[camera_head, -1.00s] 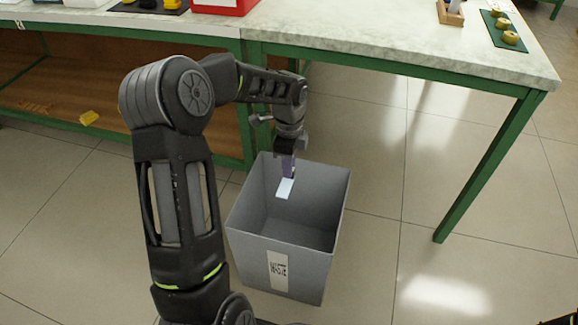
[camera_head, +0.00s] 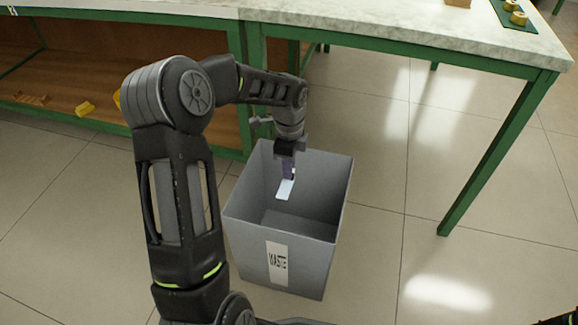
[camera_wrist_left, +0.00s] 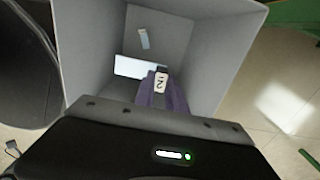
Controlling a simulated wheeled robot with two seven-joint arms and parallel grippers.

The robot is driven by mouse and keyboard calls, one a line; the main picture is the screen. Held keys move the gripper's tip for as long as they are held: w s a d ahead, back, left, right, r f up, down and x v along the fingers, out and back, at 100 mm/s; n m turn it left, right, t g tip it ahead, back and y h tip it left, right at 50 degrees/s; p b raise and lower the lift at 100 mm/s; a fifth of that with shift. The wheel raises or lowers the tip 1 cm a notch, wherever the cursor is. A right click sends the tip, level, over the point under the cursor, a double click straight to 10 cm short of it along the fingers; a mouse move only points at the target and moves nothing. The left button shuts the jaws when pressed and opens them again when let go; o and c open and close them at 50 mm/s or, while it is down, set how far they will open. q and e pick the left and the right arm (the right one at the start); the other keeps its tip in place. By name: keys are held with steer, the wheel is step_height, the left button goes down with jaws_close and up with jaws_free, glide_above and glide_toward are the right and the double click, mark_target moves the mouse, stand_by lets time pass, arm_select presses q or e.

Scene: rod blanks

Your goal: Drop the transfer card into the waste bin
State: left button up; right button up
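The waste bin (camera_head: 318,250) is a grey, open-topped box on the floor with a WASTE label on its front. My left gripper (camera_head: 287,174) points down over the bin's opening. Its purple fingers are shut on the transfer card (camera_head: 285,190), a small pale card hanging below the tips. In the left wrist view the card (camera_wrist_left: 138,67) shows as a pale strip beyond the fingers (camera_wrist_left: 162,90), with the bin's grey walls (camera_wrist_left: 215,45) around it. A finger carries a label reading 2. My right gripper is not in view.
A small pale strip (camera_wrist_left: 143,38) shows inside the bin; I cannot tell what it is. A green-framed workbench (camera_head: 400,35) stands behind the bin, its leg (camera_head: 490,160) to the right. A yellow piece (camera_head: 85,108) lies on the lower shelf. Floor right of the bin is clear.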

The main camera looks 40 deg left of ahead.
arm_select(q)
steer(key=o, duration=0.5)
steer(key=shift+o, duration=0.2)
step_height(320, 180, up, 8)
steer(key=p, duration=0.3)
steer(key=shift+f, duration=0.1)
steer(key=shift+d, duration=0.1)
stand_by(0.6)
